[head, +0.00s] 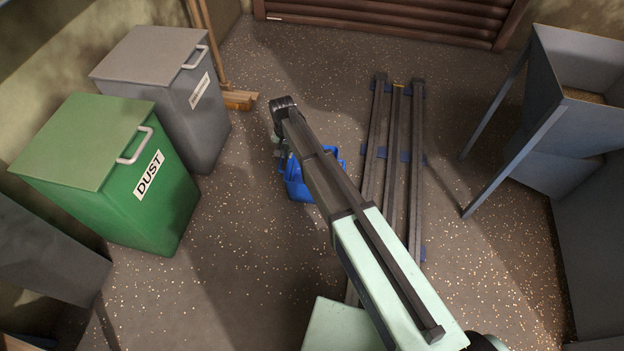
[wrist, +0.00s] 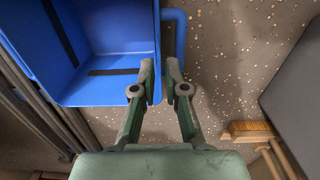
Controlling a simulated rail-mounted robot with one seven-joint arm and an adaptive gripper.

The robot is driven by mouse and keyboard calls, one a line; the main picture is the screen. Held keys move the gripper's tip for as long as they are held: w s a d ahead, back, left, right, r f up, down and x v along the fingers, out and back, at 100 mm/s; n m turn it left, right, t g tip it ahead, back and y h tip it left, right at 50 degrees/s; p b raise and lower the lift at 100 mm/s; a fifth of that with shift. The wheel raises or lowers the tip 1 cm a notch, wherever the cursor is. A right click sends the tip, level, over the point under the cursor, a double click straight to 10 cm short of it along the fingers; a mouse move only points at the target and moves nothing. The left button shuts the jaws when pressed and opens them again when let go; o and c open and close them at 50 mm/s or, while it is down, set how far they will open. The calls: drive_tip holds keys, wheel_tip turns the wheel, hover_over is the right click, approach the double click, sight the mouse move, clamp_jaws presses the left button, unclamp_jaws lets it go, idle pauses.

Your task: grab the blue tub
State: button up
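The blue tub stands on the floor in the middle of the head view (head: 296,186), partly hidden behind my arm. In the wrist view the open tub (wrist: 108,30) fills the upper left, and its blue side handle (wrist: 181,35) sticks out to the right. My gripper (wrist: 160,68) is at the tub's handle side, its two fingers apart. The left finger overlaps the tub's wall and the right finger overlaps the lower end of the handle. I cannot tell whether either finger touches. In the head view my gripper (head: 279,148) is beside the tub's far left corner.
Dark rails (head: 393,150) lie on the floor right of the tub. A green DUST bin (head: 125,190) and a grey bin (head: 190,100) stand at left, with a broom (head: 238,100) beside them. A grey metal frame (head: 540,130) stands at right. Pale specks litter the floor.

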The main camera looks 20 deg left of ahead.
sight(288, 162)
drive_tip(key=shift+s+d+f+b, duration=0.1)
drive_tip(key=shift+f+b, duration=1.55)
drive_tip(key=shift+f, duration=1.3)
drive_tip(key=shift+r, duration=0.1)
clamp_jaws()
drive_tip(key=shift+r, duration=0.1)
